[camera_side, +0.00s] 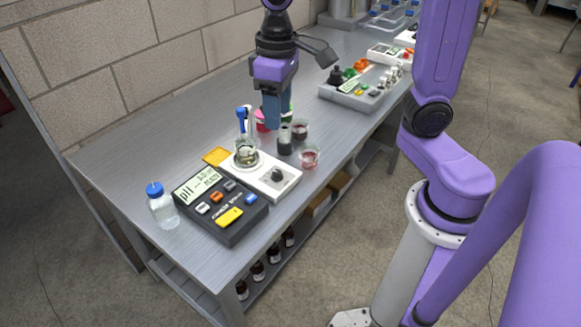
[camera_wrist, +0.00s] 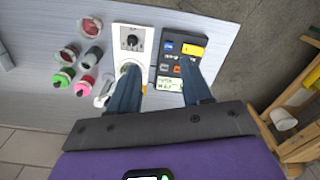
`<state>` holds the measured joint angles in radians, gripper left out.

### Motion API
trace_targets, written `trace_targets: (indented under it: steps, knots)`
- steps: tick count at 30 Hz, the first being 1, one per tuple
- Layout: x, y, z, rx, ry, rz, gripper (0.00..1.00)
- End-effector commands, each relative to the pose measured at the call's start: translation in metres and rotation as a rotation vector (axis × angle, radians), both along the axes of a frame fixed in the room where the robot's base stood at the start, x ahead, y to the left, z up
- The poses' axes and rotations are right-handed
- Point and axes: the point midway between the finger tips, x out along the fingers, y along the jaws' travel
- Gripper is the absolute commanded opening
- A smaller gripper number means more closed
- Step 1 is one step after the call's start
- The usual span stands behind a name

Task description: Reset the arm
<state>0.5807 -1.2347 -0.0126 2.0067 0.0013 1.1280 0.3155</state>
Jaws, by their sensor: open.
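My gripper (camera_side: 272,122) hangs over the metal bench (camera_side: 130,150), fingers pointing down, behind the small cups. In the wrist view its two blue fingers (camera_wrist: 158,68) are spread apart with nothing held between them. Beyond the fingertips lie the white stirrer (camera_side: 275,177) and the dark pH meter (camera_side: 232,212); the stirrer also shows in the wrist view (camera_wrist: 133,38), as does the meter (camera_wrist: 185,48). A glass beaker (camera_side: 246,159) sits on the stirrer, partly hidden by a finger in the wrist view. In the side view the fingers partly hide a pink-topped item (camera_side: 262,121).
A cup of red liquid (camera_side: 309,158) and a dark cylinder (camera_side: 284,143) stand close to my gripper. A blue-capped bottle (camera_side: 162,207) stands near the bench's left end. A grey instrument tray (camera_side: 350,95) is farther right. The brick wall (camera_side: 130,65) runs behind.

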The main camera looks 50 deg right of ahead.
Motion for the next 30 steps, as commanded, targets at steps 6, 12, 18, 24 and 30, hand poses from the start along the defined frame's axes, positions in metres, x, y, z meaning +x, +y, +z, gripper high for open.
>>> trace_targets:
  steps: [6, 12, 18, 24, 30]
  knots:
    - [-0.068, -0.007, -0.018, 0.002, -0.005, 0.282, 0.49]
    - [-0.125, -0.024, -0.037, 0.002, -0.009, 0.530, 0.49]
    - [-0.162, -0.040, -0.051, 0.004, -0.013, 0.705, 0.49]
    - [-0.173, -0.046, -0.056, 0.004, -0.014, 0.762, 0.49]
    - [-0.173, -0.046, -0.056, 0.004, -0.014, 0.762, 0.49]
